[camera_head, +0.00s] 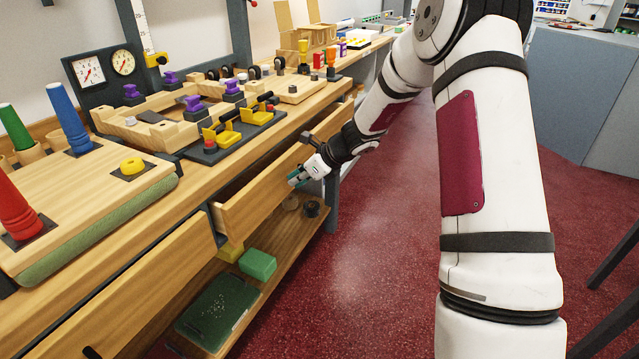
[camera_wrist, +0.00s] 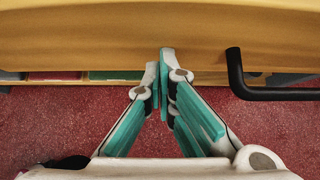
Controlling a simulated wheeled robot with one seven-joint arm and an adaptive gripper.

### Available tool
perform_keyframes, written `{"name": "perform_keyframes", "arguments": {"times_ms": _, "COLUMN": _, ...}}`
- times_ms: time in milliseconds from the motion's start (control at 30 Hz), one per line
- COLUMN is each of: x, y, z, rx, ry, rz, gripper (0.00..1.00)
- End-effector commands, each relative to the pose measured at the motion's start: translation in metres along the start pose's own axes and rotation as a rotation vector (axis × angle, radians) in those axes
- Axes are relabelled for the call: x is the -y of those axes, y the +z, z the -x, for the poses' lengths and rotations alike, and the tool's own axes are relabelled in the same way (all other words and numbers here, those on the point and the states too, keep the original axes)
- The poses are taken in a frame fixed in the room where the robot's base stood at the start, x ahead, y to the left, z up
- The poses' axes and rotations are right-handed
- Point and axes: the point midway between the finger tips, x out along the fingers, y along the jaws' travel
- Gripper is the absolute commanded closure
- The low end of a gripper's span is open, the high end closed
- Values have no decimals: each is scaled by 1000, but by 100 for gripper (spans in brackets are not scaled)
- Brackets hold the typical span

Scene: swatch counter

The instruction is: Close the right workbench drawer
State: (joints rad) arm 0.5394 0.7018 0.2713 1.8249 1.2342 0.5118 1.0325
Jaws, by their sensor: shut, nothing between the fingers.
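The right workbench drawer (camera_head: 258,190) is partly pulled out under the bench top, with a narrow opening showing behind its wooden front. My gripper (camera_head: 293,180) is at the outer face of this front in the head view. In the wrist view the wooden front (camera_wrist: 110,40) fills the upper part. The black bar handle (camera_wrist: 236,72) is to the right of my fingertips. My gripper (camera_wrist: 160,62) is shut and empty, its teal fingertips close together at the drawer front. I cannot tell whether they touch it.
The left drawer (camera_head: 150,290) is nearer the camera. A lower shelf (camera_head: 285,235) holds a green box (camera_head: 257,264) and a dark green case (camera_head: 217,311). The bench top (camera_head: 195,195) is crowded with fixtures.

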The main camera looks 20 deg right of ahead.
Motion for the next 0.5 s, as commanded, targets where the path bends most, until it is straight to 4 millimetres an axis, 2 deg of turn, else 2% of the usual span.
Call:
{"name": "perform_keyframes", "arguments": {"times_ms": 200, "x": 0, "y": 20, "z": -19, "rx": -1, "ry": -1, "rz": 1, "gripper": 100}}
{"name": "perform_keyframes", "arguments": {"times_ms": 500, "x": 0, "y": 26, "z": -26, "rx": 0, "ry": 0, "rz": 0, "gripper": 100}}
